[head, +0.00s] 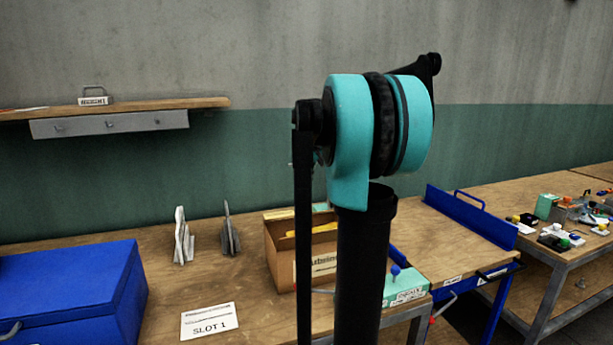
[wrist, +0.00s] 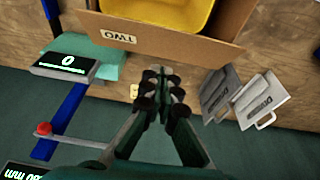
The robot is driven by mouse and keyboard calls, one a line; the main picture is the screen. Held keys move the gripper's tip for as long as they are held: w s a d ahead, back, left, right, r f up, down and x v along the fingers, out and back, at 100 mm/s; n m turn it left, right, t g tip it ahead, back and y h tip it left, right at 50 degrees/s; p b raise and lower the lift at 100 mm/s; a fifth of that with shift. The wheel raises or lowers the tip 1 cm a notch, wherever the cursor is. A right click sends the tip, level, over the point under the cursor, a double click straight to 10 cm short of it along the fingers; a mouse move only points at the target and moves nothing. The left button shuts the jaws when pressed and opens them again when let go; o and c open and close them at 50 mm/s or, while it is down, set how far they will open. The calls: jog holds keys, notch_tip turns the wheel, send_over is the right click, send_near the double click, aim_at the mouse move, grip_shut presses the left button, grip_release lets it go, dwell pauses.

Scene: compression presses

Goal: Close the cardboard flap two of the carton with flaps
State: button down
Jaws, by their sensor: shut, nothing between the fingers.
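The carton with flaps (head: 281,258) stands on the wooden bench in the head view, partly hidden behind my arm, with yellow material at its open top. In the wrist view, the carton (wrist: 236,18) is at the top, seen upside down, with a yellow item (wrist: 165,12) inside. Flap two (wrist: 185,48), marked "TWO", stretches along the carton's near side and looks folded outward. My gripper (wrist: 160,72) is shut and empty, its tips near the flap's lower edge in the picture. I cannot tell whether they touch it. The head view does not show the gripper.
A blue box (head: 65,290) and a "SLOT 1" sheet (head: 209,321) lie left on the bench. Grey upright plates (head: 183,237) stand left of the carton. A teal device with a display (wrist: 68,66) is beside the carton. Bare wood lies between the sheet and the plates.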

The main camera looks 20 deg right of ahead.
jog(key=x, duration=0.3)
jog(key=shift+f, duration=0.2)
jog(key=f, duration=0.1)
jog(key=s+f, duration=0.1)
jog(key=shift+s+f, duration=0.25)
jog(key=shift+s, duration=0.1)
jog(key=shift+s+f, duration=0.2)
jog(key=shift+f, duration=0.1)
jog(key=shift+s+f+t, duration=0.2)
jog(key=shift+s+t, duration=0.05)
jog(key=shift+t, duration=0.05)
jog(key=shift+s+f+t, duration=0.4)
jog(key=shift+f+t, duration=0.05)
jog(key=shift+f, duration=0.3)
jog(key=shift+s+f+t, duration=0.4)
jog(key=shift+s+f, duration=0.05)
jog(key=shift+f, duration=0.25)
jog(key=shift+s+f+t, duration=0.4)
jog(key=shift+f+t, duration=0.05)
jog(key=shift+f, duration=0.3)
